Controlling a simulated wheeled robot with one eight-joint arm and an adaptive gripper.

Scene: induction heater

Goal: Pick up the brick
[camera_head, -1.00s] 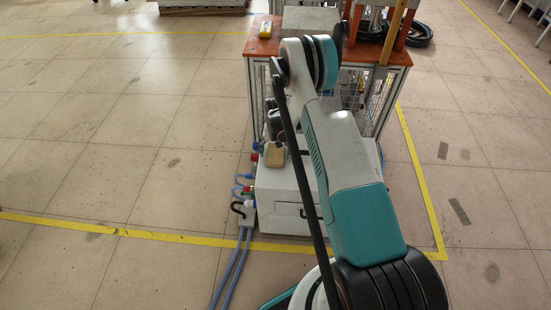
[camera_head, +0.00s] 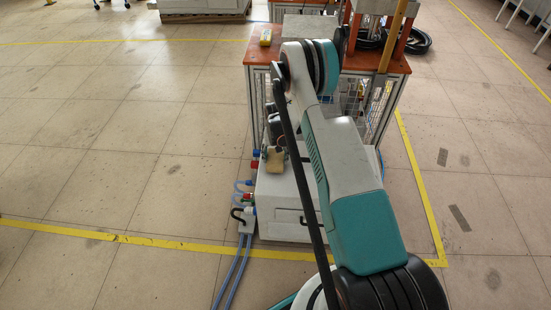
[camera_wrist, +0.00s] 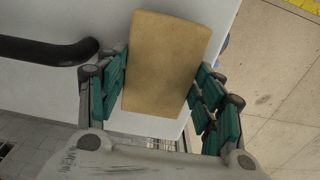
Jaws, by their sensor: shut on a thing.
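The brick (camera_wrist: 168,58) is a tan, sponge-like block. In the wrist view it stands between the teal-padded fingers of my gripper (camera_wrist: 162,82), with a finger against each side. My gripper is shut on it. In the head view the brick (camera_head: 275,160) shows small at the top left of the white cabinet (camera_head: 285,205), below the dark gripper parts. My arm covers much of the cabinet. I cannot tell whether the brick touches the cabinet top or is just above it.
A black curved handle (camera_wrist: 45,50) is left of the fingers in the wrist view. Hoses and coloured connectors (camera_head: 246,212) are on the cabinet's left side. Open floor lies to the left.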

